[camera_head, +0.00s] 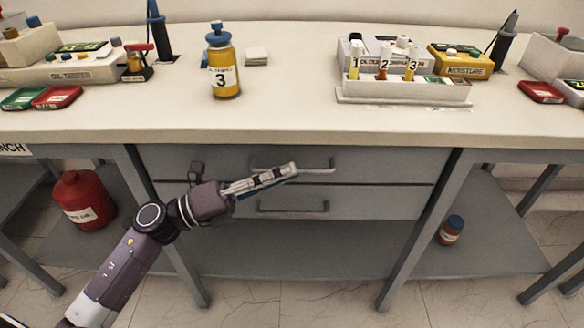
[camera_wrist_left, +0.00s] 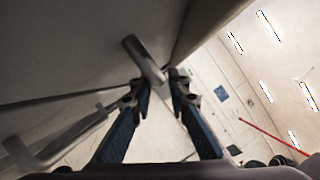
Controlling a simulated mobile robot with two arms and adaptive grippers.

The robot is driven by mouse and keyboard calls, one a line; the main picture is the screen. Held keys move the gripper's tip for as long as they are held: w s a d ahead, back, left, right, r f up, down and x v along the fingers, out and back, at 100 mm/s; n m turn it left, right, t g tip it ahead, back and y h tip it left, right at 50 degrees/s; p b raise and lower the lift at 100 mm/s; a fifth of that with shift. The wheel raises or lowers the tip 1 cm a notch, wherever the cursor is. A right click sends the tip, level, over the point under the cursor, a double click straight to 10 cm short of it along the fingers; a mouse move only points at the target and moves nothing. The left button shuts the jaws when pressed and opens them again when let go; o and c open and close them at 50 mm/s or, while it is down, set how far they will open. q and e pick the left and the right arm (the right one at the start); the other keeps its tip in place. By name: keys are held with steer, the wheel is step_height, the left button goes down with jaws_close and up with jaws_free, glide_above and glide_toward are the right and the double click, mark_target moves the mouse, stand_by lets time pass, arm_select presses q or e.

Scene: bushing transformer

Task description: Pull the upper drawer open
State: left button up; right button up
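The upper drawer (camera_head: 385,168) is a grey front under the bench top, and it looks closed. Its bar handle (camera_head: 318,170) is partly hidden behind my left gripper (camera_head: 292,170). In the left wrist view the handle (camera_wrist_left: 143,58) runs down to between the fingertips of my left gripper (camera_wrist_left: 158,82). The fingers lean in close on either side of the bar; whether they press on it cannot be told. My right gripper is in neither view.
The lower drawer handle (camera_head: 292,209) is just below. A bottle marked 3 (camera_head: 224,80), a tube rack (camera_head: 400,92) and testers stand on the bench top (camera_head: 290,118). A red canister (camera_head: 84,201) and a small brown bottle (camera_head: 451,230) are down at the sides.

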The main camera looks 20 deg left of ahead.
arm_select(q)
steer(key=shift+x, duration=1.05)
steer(key=shift+a, duration=0.1)
steer(key=shift+c, duration=0.5)
jaws_close()
